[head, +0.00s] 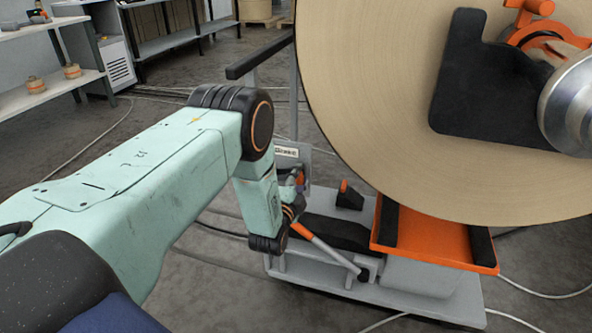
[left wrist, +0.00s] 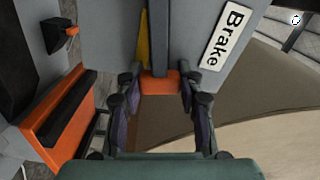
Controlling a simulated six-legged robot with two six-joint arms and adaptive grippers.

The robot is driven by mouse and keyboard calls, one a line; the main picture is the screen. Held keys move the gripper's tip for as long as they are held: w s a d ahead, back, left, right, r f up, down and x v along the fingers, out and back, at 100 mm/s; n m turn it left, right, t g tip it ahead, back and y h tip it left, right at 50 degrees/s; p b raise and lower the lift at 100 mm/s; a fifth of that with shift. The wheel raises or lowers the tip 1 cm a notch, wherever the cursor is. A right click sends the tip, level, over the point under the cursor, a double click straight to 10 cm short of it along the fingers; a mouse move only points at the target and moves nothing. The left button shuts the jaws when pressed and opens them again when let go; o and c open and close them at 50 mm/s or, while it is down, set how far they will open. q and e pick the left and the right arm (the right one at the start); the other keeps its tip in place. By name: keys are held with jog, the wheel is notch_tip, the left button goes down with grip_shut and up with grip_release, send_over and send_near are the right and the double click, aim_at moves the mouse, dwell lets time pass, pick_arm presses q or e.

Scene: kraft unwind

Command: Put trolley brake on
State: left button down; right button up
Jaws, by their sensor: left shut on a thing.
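The trolley (head: 425,312) stands under a large kraft roll, with its grey upright and label plate (head: 288,151) at the left. In the left wrist view, the plate beside the lever reads "Brake" (left wrist: 222,38). My left gripper (head: 299,181) reaches this upright in the head view, and its fingers are partly hidden by my wrist. In the left wrist view, my left gripper (left wrist: 160,90) is shut on the orange grip of the brake lever (left wrist: 160,81), one finger on each side. The lever's dark grey bar runs up from the grip. My right gripper is out of view.
The kraft roll (head: 390,110) hangs close on the right. An orange tray (head: 430,236) and a small black pedal (head: 349,195) sit low on the trolley. An orange and grey rod (head: 332,252) slants below my wrist. Shelves (head: 45,95) stand back left; cables cross the floor.

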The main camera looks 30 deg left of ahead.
pick_arm(q)
jog(key=shift+d+f+m, duration=0.15)
jog(key=shift+f+m, duration=1.05)
jog(key=shift+m, duration=0.3)
jog(key=shift+f, duration=0.1)
jog(key=c, duration=0.8)
grip_release()
jog(key=shift+c, duration=0.2)
jog(key=v, duration=1.2)
